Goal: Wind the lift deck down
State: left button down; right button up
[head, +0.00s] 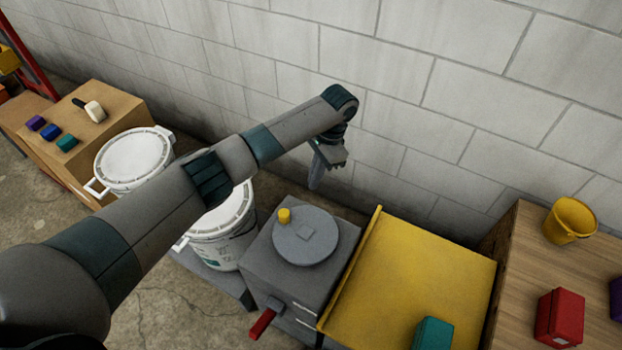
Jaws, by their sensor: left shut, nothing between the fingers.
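A grey cabinet (270,268) stands below my arm. On its top lies a round grey disc (318,247) with a small yellow knob (285,215) near its far left rim. A red handle (262,323) sticks out low at the cabinet's front. A yellow deck (415,270) with a raised left edge lies right beside the cabinet. My left gripper (316,180) points down near the wall, above and beyond the disc, shut and empty, touching nothing I can see. My right gripper is not in view.
A teal block (433,334) sits on the deck's near part. A wooden top at right holds a yellow bucket (570,220) and a red box (560,318). White lidded buckets (133,158) stand at left, beside a wooden box with small blocks. The block wall is close behind.

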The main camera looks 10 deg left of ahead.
pick_arm(q)
jog(key=p, duration=0.2)
send_near(293, 216)
jog(key=f, duration=0.1)
jog(key=w+d+f, duration=0.1)
jog(key=d+f, duration=0.1)
jog(key=shift+w+d+f, duration=0.15)
jog(key=shift+w, duration=0.25)
jog(key=shift+s+a+f, duration=0.1)
jog(key=shift+a+f, duration=0.1)
jog(key=shift+f, duration=0.1)
jog(key=shift+s+a+r+p, duration=0.1)
jog(key=shift+s+a+p, duration=0.45)
jog(key=shift+a+p, duration=0.2)
jog(key=shift+s+a+p, duration=0.45)
jog(key=shift+s+a, duration=0.1)
jog(key=shift+a, duration=0.15)
